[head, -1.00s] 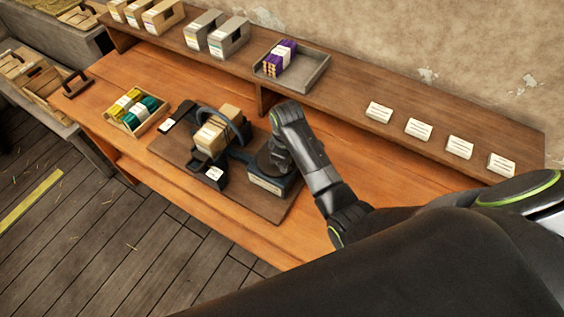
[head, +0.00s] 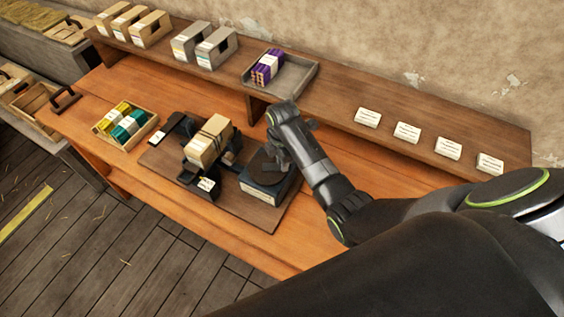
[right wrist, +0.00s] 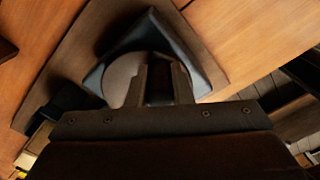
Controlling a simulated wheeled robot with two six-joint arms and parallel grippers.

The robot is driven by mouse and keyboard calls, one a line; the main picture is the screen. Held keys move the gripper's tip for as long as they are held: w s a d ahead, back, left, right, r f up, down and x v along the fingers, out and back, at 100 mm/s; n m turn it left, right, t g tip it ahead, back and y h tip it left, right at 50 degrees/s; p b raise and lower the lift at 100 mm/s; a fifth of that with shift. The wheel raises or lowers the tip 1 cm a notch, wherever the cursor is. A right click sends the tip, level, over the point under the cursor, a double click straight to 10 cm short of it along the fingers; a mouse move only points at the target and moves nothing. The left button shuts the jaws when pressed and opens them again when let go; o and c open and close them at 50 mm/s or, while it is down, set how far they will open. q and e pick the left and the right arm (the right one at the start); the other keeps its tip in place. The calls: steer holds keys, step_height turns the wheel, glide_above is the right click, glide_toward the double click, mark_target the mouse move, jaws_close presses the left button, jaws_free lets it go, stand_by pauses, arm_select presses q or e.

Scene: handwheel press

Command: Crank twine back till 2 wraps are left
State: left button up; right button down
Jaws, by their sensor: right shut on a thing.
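A tan block (head: 207,147) sits in the dark cradle of the press, with dark twine bands around it. The bands are too small to count surely. To its right, a dark blue-grey box (head: 268,191) with a pale label carries a round dark disc (head: 258,168), the crank wheel. The disc (right wrist: 120,77) and box also show in the right wrist view. My right gripper (head: 277,160) is at the disc, shut on what seems the crank handle, which the fingers (right wrist: 160,80) hide. My left gripper is in neither view.
The press stands on a brown board (head: 160,162) on the orange bench. A wooden tray (head: 103,129) of yellow and green spools is to the left. The back shelf holds card boxes, a grey tray (head: 308,75) with a purple bundle and several white labels (head: 407,132).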

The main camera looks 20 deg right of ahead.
steer(key=shift+w+n, duration=0.1)
steer(key=shift+n, duration=0.2)
stand_by(0.4)
steer(key=c, duration=1.3)
jaws_free()
steer(key=shift+w+r, duration=0.1)
